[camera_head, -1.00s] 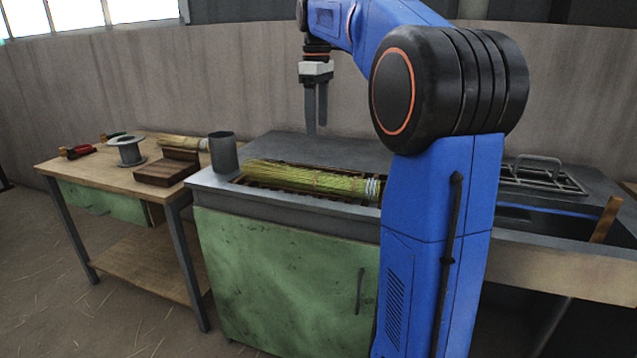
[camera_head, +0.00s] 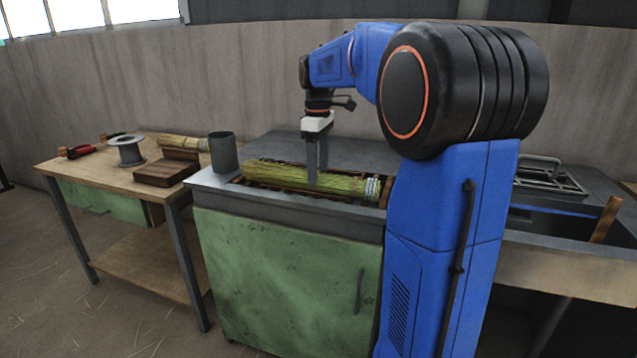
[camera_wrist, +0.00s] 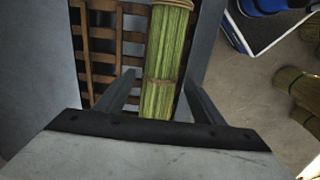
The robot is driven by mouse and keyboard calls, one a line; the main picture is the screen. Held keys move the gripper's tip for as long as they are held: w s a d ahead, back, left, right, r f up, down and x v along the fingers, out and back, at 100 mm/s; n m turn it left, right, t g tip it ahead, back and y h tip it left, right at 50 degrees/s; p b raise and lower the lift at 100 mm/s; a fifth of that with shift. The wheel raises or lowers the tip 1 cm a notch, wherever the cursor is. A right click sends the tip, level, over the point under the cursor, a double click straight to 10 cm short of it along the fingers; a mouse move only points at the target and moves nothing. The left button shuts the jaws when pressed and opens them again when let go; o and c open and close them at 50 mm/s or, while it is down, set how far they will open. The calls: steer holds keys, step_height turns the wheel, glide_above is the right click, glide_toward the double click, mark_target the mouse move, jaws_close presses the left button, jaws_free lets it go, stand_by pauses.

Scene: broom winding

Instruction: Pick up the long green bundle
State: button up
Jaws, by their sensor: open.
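The long green bundle (camera_head: 275,176) lies lengthwise on a slatted wooden rack on top of the green cabinet, its bound end to the right. My gripper (camera_head: 317,180) points down over the bundle, right of its middle. In the wrist view the bundle (camera_wrist: 165,62) runs up between the two fingers of my gripper (camera_wrist: 160,85), which are open with one on each side. I cannot tell how far the fingertips are above it.
The wooden rack (camera_wrist: 101,45) has raised slats around the bundle. A grey cup (camera_head: 223,152) stands at its left. A wire rack (camera_head: 548,178) is at the right.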

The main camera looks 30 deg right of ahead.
steer(key=shift+f, duration=1.45)
steer(key=c, duration=1.1)
steer(key=shift+r, duration=0.1)
steer(key=shift+c, duration=0.2)
